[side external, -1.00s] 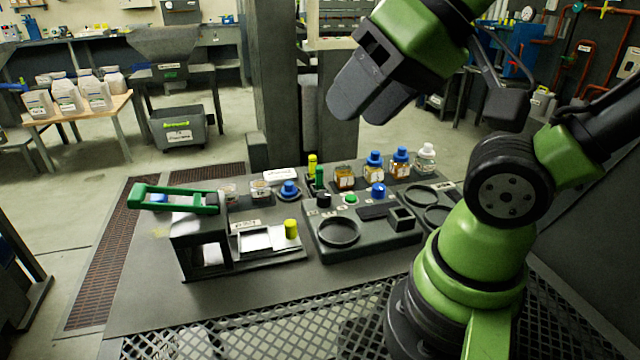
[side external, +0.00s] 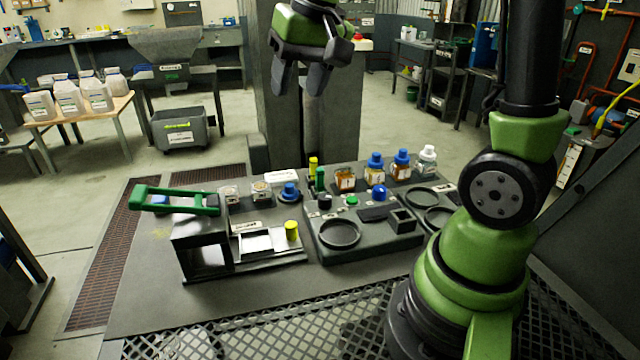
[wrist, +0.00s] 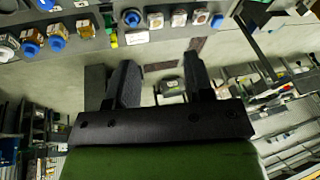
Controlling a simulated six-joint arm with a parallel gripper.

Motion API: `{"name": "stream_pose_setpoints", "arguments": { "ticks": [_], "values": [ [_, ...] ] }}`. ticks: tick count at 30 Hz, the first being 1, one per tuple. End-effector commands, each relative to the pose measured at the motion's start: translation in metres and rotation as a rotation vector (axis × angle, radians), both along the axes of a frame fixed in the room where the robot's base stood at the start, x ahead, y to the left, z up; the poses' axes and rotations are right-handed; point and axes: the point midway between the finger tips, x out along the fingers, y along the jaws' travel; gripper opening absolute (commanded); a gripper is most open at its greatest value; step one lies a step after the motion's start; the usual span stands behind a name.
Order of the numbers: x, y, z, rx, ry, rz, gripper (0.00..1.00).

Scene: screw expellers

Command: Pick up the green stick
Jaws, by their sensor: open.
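The green stick (side external: 320,178) stands upright at the back of the dark bench, just in front of a yellow-topped stick (side external: 313,165). It also shows small near the top of the wrist view (wrist: 108,20). My gripper (side external: 301,88) hangs in the air well above and behind the stick, fingers pointing down. Its two dark fingers are apart with nothing between them, as the wrist view (wrist: 160,78) also shows. The stick's lower end is hidden behind the black-knobbed fixture.
A black fixture with round recesses (side external: 340,234) sits in front of the stick. Blue-capped bottles (side external: 376,168) stand to its right. A dark pillar rises behind the bench.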

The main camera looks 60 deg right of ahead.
Motion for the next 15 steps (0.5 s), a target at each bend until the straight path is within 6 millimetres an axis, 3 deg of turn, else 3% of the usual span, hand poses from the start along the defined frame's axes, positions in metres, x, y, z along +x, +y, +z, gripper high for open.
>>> {"name": "stream_pose_setpoints", "arguments": {
  "ticks": [3,6,12,15],
  "values": [
    [0.028,-0.039,-0.032,0.001,0.091,-0.061,0.48],
    [0.044,-0.071,-0.063,0.005,0.160,-0.106,0.48],
    [0.055,-0.125,-0.128,0.023,0.274,-0.180,0.48],
    [0.055,-0.141,-0.150,0.030,0.308,-0.202,0.48]
  ]
}}
